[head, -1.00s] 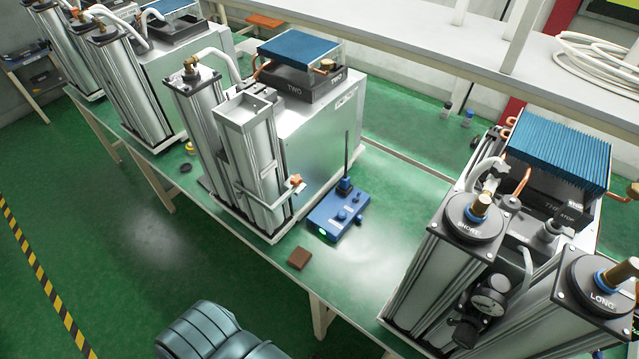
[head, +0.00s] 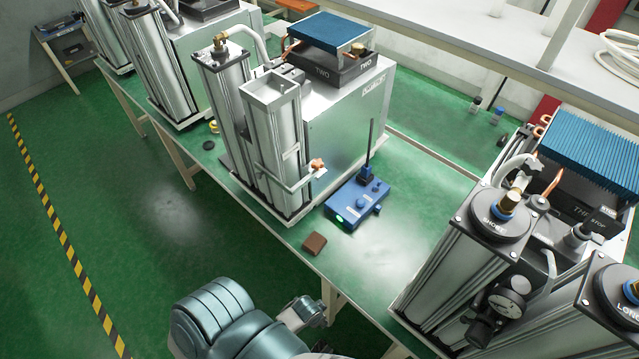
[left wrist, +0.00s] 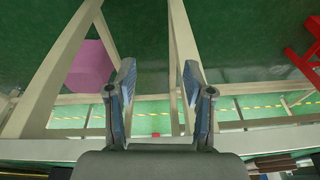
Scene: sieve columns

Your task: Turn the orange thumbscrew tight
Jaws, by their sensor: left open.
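The orange thumbscrew (head: 317,164) sits on a pale clamp bar (head: 303,180) across the front of the open-topped column (head: 272,140) of unit TWO, facing the table's front edge. My left arm shows at the bottom of the head view, well below and in front of the thumbscrew; its fingers cannot be made out there. In the left wrist view my left gripper (left wrist: 158,78) is open, with nothing between its two blue-padded fingers. The thumbscrew cannot be made out in that view. My right gripper is not in view.
A blue box (head: 357,204) with an antenna stands right of the column. A brown block (head: 314,244) lies near the table edge. Another unit with a gauge (head: 505,305) stands at right. Pale frame legs (left wrist: 185,50) and a pink patch (left wrist: 90,65) show in the left wrist view.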

